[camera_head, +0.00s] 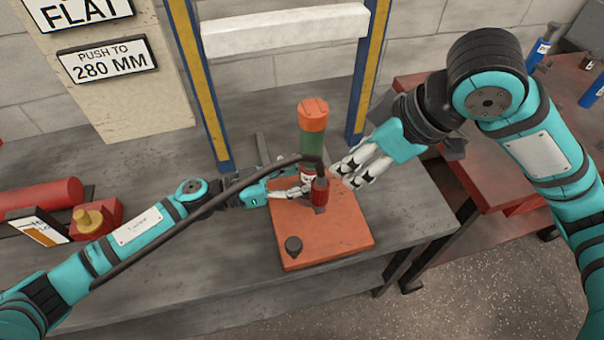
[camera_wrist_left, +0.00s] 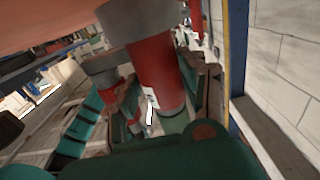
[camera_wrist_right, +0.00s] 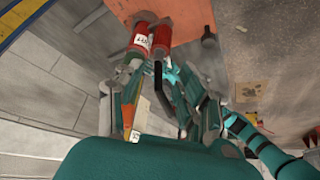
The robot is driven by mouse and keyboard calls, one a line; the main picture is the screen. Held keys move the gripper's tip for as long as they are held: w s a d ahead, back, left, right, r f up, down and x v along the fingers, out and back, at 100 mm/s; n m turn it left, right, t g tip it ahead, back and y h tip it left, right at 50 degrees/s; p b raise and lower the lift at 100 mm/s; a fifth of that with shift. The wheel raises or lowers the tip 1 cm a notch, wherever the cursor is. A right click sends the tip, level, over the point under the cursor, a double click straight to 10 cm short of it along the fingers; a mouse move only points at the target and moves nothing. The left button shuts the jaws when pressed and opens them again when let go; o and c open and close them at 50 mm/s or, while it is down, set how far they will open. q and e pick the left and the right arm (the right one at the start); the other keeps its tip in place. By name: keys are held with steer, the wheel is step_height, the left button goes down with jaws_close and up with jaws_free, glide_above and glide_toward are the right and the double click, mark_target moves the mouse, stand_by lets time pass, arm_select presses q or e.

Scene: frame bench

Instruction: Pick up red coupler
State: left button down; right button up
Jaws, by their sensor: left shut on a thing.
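The red coupler (camera_head: 319,191) is a short red cylinder at the end of a black hose, beside a taller red cylinder with a white label (camera_head: 307,176) that carries a green and orange top. Both are over the orange base plate (camera_head: 345,235). They also show in the right wrist view, the coupler (camera_wrist_right: 161,40) right of the labelled cylinder (camera_wrist_right: 139,40). My left gripper (camera_head: 300,190) is shut on the labelled cylinder, which fills the middle of the left wrist view (camera_wrist_left: 157,75). My right gripper (camera_head: 352,177) is open and empty, just right of the coupler.
The hose (camera_head: 215,203) crosses above my left arm. A dark knob (camera_head: 293,245) stands on the plate's front corner. Blue and yellow frame posts (camera_head: 367,70) rise behind. A red cylinder (camera_head: 40,197) and red block (camera_head: 100,214) lie left. Bare bench (camera_head: 410,215) is free right of the plate.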

mark_target(321, 181)
steer(key=shift+o, duration=0.4)
steer(key=shift+o, duration=1.1)
steer(key=shift+r, duration=0.1)
steer(key=shift+o, duration=0.7)
steer(key=shift+a+r, duration=0.15)
steer(key=shift+r, duration=0.05)
steer(key=shift+g+h, duration=0.3)
steer(key=shift+h, duration=0.3)
steer(key=x, duration=0.2)
steer(key=a+x, duration=0.1)
steer(key=x, duration=0.2)
steer(key=shift+f, duration=0.1)
steer(key=shift+w+x, duration=0.2)
steer(key=shift+x, duration=1.2)
steer(key=shift+w+x, duration=0.15)
steer(key=shift+x, duration=1.2)
